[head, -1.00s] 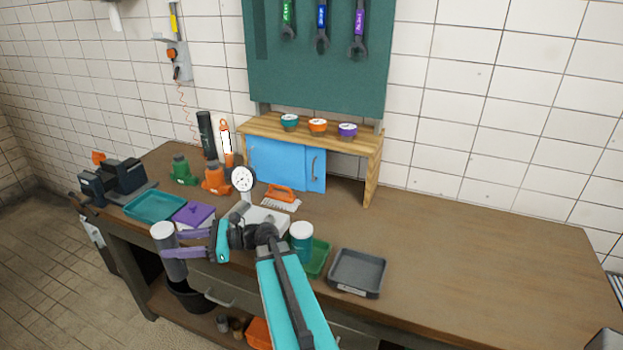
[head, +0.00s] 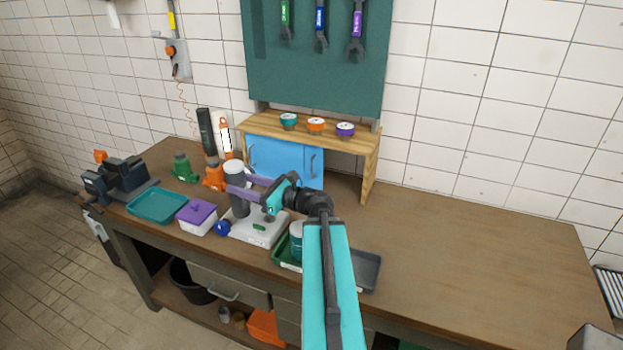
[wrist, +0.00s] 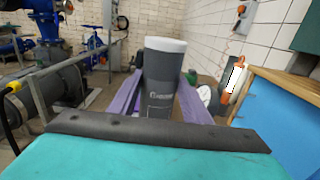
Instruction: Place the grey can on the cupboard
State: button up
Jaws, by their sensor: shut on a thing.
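The grey can (head: 238,190) has a white lid and is held upright between the purple fingers of my gripper (head: 243,187). It also shows upright between the fingers in the wrist view (wrist: 162,85). The can is over or near the white scale (head: 262,232); I cannot tell how far above it. The cupboard (head: 268,125) is a wooden shelf unit with blue sliding doors, standing at the back of the bench to the right of the can. Its top carries a teal (head: 288,120), an orange (head: 315,124) and a purple (head: 345,129) tub.
A teal can (head: 296,241) and a dark grey tray (head: 367,272) are beside my arm. The right of the bench is clear.

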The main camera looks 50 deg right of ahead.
jog(key=s+d+f+m+g+h+b, duration=0.1)
jog(key=s+d+f+m+h+b, duration=0.15)
jog(key=d+m+h+b, duration=0.6)
jog(key=s+d+f+h+b, duration=0.1)
jog(key=s+d+f+h, duration=0.3)
jog(key=d, duration=0.9)
jog(key=s+d+f+m+g+h+b, duration=0.2)
jog(key=s+d+m+g+h+b, duration=0.5)
jog(key=d, duration=0.3)
jog(key=shift+s+f+g+h, duration=0.3)
jog(key=shift+g+h, duration=0.3)
jog(key=shift+h, duration=0.15)
jog(key=shift+w+d, duration=0.1)
jog(key=x, duration=1.3)
jog(key=shift+w+d, duration=0.2)
jog(key=shift+d, duration=0.15)
jog(key=shift+w+d+f+b, duration=0.1)
jog(key=shift+w+d+f, duration=0.2)
jog(key=shift+d, duration=0.3)
jog(key=shift+w+d+f+b, duration=0.15)
jog(key=shift+w+d+f, duration=0.15)
jog(key=shift+d, duration=0.3)
jog(key=shift+w+d+f+b, duration=0.1)
jog(key=shift+w+d+f, duration=0.15)
jog(key=shift+d, duration=0.3)
